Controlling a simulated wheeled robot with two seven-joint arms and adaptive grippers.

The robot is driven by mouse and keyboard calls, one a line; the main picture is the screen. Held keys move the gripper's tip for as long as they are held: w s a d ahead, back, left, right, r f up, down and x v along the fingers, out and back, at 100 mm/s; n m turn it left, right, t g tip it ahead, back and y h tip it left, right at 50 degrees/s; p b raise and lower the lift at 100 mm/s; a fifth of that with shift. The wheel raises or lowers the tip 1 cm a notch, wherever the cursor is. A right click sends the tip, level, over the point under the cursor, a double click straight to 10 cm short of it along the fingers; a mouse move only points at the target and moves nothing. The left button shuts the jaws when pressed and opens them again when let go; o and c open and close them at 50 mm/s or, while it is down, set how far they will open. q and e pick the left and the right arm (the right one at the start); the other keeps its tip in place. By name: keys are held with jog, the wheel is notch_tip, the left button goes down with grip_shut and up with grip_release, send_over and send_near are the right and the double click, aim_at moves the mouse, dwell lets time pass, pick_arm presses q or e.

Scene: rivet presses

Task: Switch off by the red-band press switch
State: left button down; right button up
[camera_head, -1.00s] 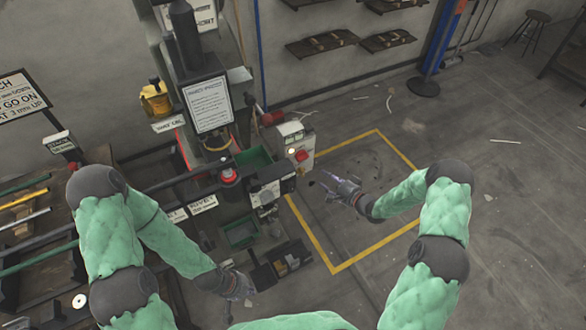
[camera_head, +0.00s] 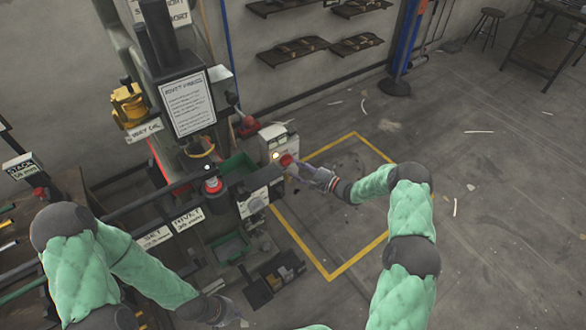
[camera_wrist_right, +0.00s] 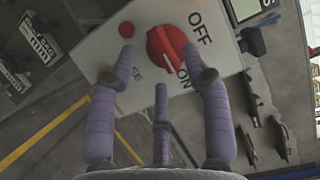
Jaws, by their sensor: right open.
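The red rotary switch (camera_head: 287,159) sits on a pale box beside the press (camera_head: 186,100). In the right wrist view its red knob (camera_wrist_right: 168,46) fills the middle, with OFF printed at its upper right and ON below it. The white mark on the knob points toward ON. My right gripper (camera_head: 304,172) is open in front of the box, and its spread fingers (camera_wrist_right: 158,52) reach either side of the knob. I cannot tell whether a finger touches it. My left gripper (camera_head: 225,313) hangs low near the front of the press; its fingers are too unclear to judge.
Green bins (camera_head: 238,165) and a black tray (camera_head: 275,277) stand around the press. A yellow floor outline (camera_head: 355,258) encloses mostly clear floor to the right.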

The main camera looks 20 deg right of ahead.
aim_at(288, 162)
jog(key=shift+x, duration=1.25)
grip_shut()
